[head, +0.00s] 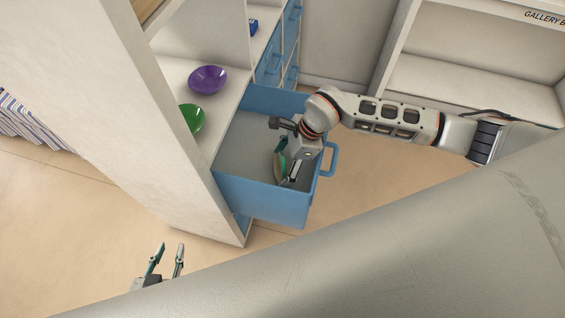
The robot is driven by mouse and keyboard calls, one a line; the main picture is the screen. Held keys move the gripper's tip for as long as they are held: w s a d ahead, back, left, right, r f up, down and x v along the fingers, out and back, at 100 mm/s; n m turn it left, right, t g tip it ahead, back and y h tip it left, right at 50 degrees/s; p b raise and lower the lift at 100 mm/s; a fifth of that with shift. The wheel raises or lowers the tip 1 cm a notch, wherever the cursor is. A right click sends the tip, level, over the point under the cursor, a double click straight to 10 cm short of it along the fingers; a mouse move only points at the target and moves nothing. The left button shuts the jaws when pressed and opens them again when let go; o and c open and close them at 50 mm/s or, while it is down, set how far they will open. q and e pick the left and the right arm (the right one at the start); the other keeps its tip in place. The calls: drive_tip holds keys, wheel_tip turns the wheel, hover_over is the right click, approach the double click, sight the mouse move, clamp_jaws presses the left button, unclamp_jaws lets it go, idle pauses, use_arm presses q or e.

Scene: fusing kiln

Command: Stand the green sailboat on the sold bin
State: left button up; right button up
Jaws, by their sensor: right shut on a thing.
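My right gripper (287,172) reaches down into an open blue drawer (262,204). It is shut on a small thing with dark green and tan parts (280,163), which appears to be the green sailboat. The gripper partly covers it, so its full shape and whether it touches the drawer floor cannot be told. My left gripper (166,260) is open and empty at the lower left, over the floor and apart from the drawer. I cannot make out a sold bin.
A purple bowl (208,79) and a green bowl (191,118) stand on a white shelf left of the drawer. The drawer handle (330,160) is close to my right gripper. More blue drawers (271,62) are behind. A white unit with a gallery label (543,16) stands at upper right.

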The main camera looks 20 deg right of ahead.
sight(282, 159)
use_arm(q)
drive_tip(key=shift+s+f+b, duration=0.3)
drive_tip(key=shift+s+f, duration=0.05)
drive_tip(key=shift+f, duration=0.15)
use_arm(e)
drive_tip(key=shift+f, duration=0.7)
use_arm(q)
drive_tip(key=shift+w+r, duration=0.1)
drive_tip(key=shift+r, duration=0.1)
use_arm(e)
drive_tip(key=shift+s+f, duration=0.1)
drive_tip(key=shift+f, duration=0.1)
idle(0.5)
drive_tip(key=o, duration=1.4)
drive_tip(key=shift+d+r, duration=0.15)
drive_tip(key=shift+r, duration=0.1)
use_arm(q)
drive_tip(key=r, duration=0.1)
drive_tip(key=w+r+p, duration=0.1)
drive_tip(key=r+p, duration=0.1)
drive_tip(key=shift+w+r, duration=0.35)
use_arm(e)
drive_tip(key=v, duration=0.4)
drive_tip(key=a+v, duration=0.1)
drive_tip(key=v, duration=0.9)
drive_tip(key=shift+a+r, duration=0.1)
drive_tip(key=shift+r, duration=0.3)
